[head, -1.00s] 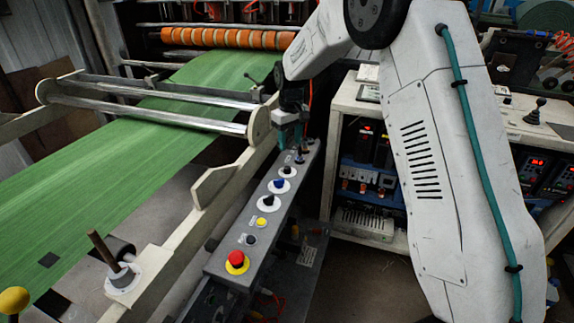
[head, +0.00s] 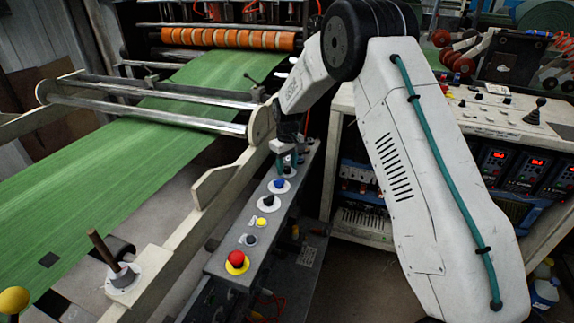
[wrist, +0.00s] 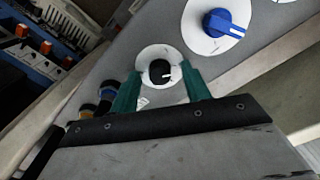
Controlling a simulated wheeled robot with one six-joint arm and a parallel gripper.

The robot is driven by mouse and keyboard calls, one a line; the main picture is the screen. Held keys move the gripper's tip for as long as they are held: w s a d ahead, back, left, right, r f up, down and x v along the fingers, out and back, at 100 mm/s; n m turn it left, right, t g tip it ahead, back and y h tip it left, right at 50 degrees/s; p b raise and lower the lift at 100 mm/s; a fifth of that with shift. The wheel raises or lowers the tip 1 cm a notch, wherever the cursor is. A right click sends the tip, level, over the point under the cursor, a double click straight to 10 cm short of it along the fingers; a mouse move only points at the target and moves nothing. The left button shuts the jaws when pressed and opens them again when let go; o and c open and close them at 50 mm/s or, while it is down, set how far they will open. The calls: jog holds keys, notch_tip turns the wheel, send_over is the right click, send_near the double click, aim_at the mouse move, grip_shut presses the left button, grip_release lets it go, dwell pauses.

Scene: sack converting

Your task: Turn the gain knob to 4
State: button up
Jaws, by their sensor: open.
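A black knob (wrist: 160,72) with a white pointer mark sits on a round white dial (wrist: 152,54) in the wrist view. My gripper (wrist: 163,84) is open, its teal fingers on either side of this knob; I cannot tell whether they touch it. In the head view my gripper (head: 287,160) is over the far part of the grey control panel (head: 222,262) and mostly hides that knob. Labels and scale numbers are too small to read, so I cannot confirm which knob is gain.
A blue knob (wrist: 222,22) is beside the black one. Nearer on the panel are another black knob (head: 268,201), a yellow button (head: 261,222) and a red emergency button (head: 237,259). Green sheet (head: 110,170) runs along the left. A white cabinet (head: 345,100) stands right.

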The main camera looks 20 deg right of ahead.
jog(key=c, duration=1)
